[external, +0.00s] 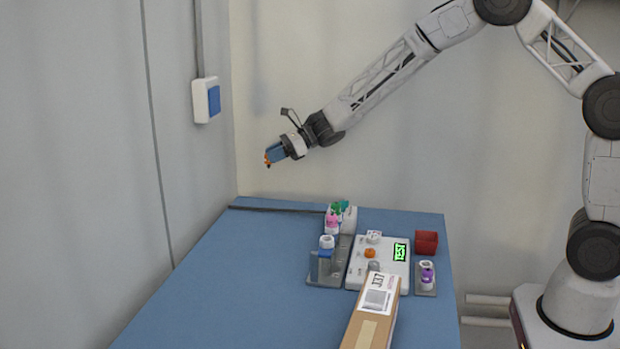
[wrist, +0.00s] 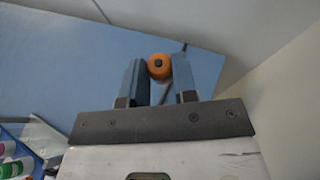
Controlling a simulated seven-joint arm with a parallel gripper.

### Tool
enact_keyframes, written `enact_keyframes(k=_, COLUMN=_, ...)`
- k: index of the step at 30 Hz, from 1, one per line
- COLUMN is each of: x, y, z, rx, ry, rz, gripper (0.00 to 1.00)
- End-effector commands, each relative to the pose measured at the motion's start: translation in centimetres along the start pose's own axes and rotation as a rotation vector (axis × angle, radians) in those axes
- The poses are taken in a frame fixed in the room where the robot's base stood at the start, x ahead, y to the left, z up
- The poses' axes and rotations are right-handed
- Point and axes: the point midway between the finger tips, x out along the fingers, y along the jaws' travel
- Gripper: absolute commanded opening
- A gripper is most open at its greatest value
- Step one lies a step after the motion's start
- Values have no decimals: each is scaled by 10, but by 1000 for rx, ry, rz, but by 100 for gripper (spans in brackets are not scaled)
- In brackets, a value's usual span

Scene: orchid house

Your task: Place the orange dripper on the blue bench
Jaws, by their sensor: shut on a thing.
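The orange dripper (wrist: 160,68) is between the two fingers of my gripper (wrist: 159,80) in the wrist view. My gripper (external: 270,155) is shut on it, and a bit of the dripper (external: 267,158) shows at the fingertips in the external view. Gripper and dripper are in the air, well above the far left part of the blue bench (external: 230,270). The bench (wrist: 60,60) fills much of the wrist view behind the fingers. Most of the dripper is hidden by the fingers in the external view.
A dark rod (external: 275,209) lies along the back. The bench's left side is clear.

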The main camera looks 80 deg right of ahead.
Motion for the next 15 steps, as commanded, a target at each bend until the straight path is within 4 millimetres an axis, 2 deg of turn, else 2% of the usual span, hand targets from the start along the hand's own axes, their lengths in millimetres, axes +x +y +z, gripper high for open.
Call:
enact_keyframes(k=1, x=4, y=0, z=-11, rx=2, ry=1, rz=0, gripper=5)
enact_keyframes(k=3, x=9, y=0, z=-21, rx=1, ry=1, rz=0, gripper=5)
enact_keyframes(k=6, x=13, y=0, z=-30, rx=1, ry=0, rz=-1, gripper=5)
enact_keyframes(k=15, x=14, y=0, z=-34, rx=-1, ry=-1, rz=-1, gripper=5)
